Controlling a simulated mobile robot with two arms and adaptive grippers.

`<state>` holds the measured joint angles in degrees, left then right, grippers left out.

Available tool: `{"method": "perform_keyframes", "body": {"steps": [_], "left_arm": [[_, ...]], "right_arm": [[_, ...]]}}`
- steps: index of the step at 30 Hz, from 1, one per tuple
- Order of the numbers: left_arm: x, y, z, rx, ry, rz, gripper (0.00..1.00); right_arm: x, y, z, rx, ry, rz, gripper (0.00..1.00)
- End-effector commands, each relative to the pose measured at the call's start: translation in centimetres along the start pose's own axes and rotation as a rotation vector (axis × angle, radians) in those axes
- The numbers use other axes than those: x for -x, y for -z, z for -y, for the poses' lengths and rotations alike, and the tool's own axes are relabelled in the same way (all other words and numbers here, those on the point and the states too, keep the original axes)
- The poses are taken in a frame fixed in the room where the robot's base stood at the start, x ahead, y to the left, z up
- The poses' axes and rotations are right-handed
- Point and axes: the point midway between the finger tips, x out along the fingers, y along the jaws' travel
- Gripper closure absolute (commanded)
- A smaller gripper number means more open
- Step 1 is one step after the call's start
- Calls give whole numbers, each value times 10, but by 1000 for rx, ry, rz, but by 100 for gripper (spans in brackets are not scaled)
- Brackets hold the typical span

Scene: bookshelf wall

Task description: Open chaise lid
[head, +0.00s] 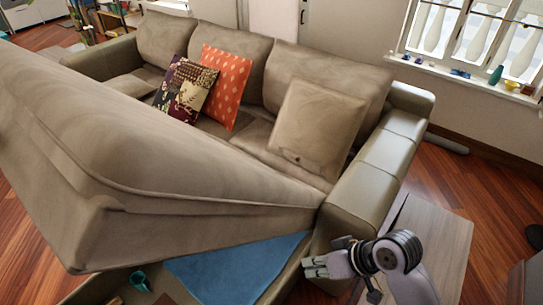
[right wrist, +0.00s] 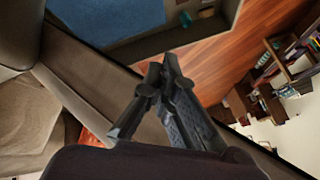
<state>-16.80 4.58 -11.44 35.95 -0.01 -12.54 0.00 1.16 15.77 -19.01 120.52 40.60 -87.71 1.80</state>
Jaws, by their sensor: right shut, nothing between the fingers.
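The chaise lid (head: 140,160) is the large taupe cushion across the left of the head view. It is raised and tilted, with the storage box showing below its front edge. In the box lie a flat blue item (head: 235,268) and a small teal mug (head: 139,281). The blue item also shows in the right wrist view (right wrist: 105,18). My right gripper (head: 308,266) is shut and empty, beside the box near the sofa's right armrest, apart from the lid. In the right wrist view its fingers (right wrist: 163,72) are together. My left gripper is out of view.
The sofa's right armrest (head: 372,170) stands close behind my right gripper. A wooden side table (head: 435,235) is at its right. Patterned (head: 185,88), orange (head: 225,85) and taupe (head: 315,130) pillows rest on the sofa. Wood floor (head: 490,200) is open at the right.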

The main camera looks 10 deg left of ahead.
Motion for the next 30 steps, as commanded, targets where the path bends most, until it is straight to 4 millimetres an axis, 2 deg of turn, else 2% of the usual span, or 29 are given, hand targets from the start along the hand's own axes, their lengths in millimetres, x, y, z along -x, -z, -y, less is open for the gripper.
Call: {"method": "perform_keyframes", "body": {"steps": [1,5,8,11,15,18,21,24,27,30], "left_arm": [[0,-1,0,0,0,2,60],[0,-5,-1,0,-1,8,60],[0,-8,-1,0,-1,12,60],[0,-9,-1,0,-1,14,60],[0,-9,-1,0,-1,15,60],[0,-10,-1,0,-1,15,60],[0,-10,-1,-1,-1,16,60],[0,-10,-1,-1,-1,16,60],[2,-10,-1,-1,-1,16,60],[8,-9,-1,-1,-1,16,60]], "right_arm": [[2,23,1,28,42,-2,100],[16,73,10,69,179,16,100],[38,111,15,78,273,28,100],[69,150,17,68,356,35,100],[121,201,21,37,455,24,100],[156,229,24,13,510,7,100],[183,248,26,-6,550,-9,100],[199,258,29,-16,574,-21,100],[201,262,33,-20,585,-22,100],[193,262,40,-20,588,-21,100]]}}
